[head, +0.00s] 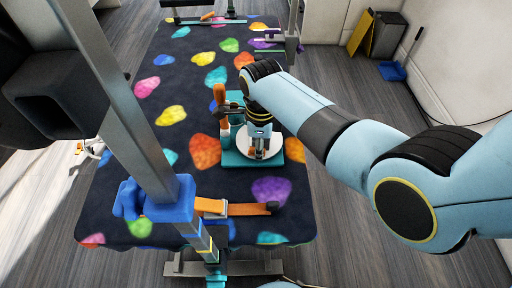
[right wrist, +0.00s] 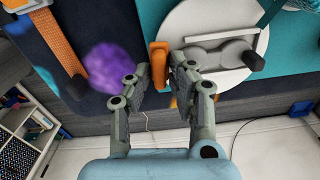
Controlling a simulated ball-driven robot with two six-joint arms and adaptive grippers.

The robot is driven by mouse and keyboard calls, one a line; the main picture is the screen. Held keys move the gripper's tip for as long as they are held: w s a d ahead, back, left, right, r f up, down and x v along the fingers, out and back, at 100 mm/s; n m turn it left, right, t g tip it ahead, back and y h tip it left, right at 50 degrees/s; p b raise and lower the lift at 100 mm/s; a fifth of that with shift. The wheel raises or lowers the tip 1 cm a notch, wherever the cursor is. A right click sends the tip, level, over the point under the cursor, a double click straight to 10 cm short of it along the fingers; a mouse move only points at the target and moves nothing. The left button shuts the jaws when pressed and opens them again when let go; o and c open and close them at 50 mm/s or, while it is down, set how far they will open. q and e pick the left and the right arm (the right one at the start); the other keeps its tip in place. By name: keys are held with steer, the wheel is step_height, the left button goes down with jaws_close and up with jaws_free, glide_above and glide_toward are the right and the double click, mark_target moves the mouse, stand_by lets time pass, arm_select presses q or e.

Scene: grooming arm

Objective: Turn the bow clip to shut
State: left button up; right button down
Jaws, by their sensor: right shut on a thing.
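The bow clip appears to be the orange handle (right wrist: 160,58) with a grey bar fitting (right wrist: 215,55) on a white disc (right wrist: 200,25), in the right wrist view. In the head view the white disc (head: 242,155) lies on a teal base (head: 230,160). My right gripper (head: 259,145) reaches down over the disc and hides much of the fitting. In the right wrist view my right gripper (right wrist: 160,72) has its fingers on either side of the orange handle and is shut on it. The handle's lower part is partly behind a finger. My left gripper is not in view.
A grey post with a blue clamp (head: 155,198) rises at the front left of the table. An orange strap (head: 250,209) lies at the front. An upright orange piece (head: 220,96) stands behind the disc. The dark table mat (head: 150,150) has open areas on the left.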

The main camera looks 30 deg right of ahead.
steer(key=shift+r+m+p, duration=0.1)
steer(key=shift+m+p, duration=0.3)
steer(key=shift+m, duration=0.9)
steer(key=shift+s, duration=0.1)
steer(key=c, duration=1.2)
jaws_free()
steer(key=shift+d, duration=0.1)
steer(key=shift+c, duration=0.2)
